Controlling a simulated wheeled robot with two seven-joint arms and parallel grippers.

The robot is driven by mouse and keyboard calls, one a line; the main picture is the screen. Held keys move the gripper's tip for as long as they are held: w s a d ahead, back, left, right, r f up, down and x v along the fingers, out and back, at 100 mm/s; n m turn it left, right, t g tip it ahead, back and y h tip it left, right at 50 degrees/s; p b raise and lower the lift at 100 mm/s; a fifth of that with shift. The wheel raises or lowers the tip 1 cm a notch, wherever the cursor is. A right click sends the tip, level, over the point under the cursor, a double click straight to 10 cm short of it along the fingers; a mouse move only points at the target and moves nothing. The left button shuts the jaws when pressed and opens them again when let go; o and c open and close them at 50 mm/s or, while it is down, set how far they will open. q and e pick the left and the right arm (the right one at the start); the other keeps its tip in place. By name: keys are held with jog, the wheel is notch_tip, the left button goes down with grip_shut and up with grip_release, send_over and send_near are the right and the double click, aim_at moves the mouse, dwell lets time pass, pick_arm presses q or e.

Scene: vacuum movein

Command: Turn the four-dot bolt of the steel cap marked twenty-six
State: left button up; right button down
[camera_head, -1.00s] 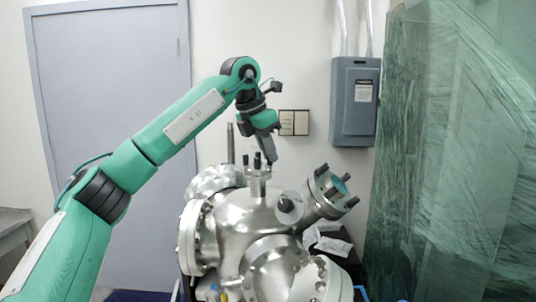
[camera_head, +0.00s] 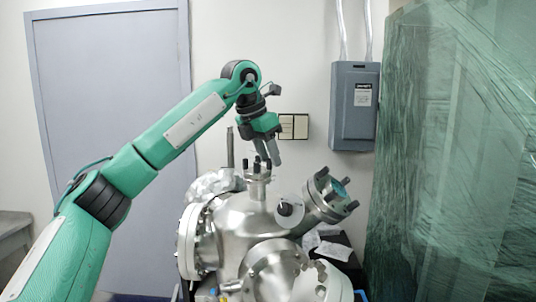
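A steel vacuum chamber (camera_head: 245,228) stands at the lower centre, with several flanges. A small upright steel cap (camera_head: 258,180) on its top carries dark bolts, one of them (camera_head: 245,163) at its left. A larger angled flange (camera_head: 325,195) with dark bolts sticks out to the upper right. My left gripper (camera_head: 270,160) points down just above the small cap's right side. Its two fingers show apart, with nothing seen between them. The fingertips are close to the bolts; I cannot tell whether they touch. No number or dot marks are legible. My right gripper is out of view.
A grey electrical box (camera_head: 354,105) and a wall plate (camera_head: 293,126) are on the wall behind. A thin upright post (camera_head: 230,148) stands left of the cap. Green wrapped sheeting (camera_head: 455,150) fills the right side. A grey door (camera_head: 110,100) is at the back left.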

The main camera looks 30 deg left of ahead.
pick_arm(q)
jog(key=b+v, duration=0.2)
jog(key=v, duration=1.2)
jog(key=shift+w+d+f, duration=0.1)
jog(key=shift+f, duration=0.1)
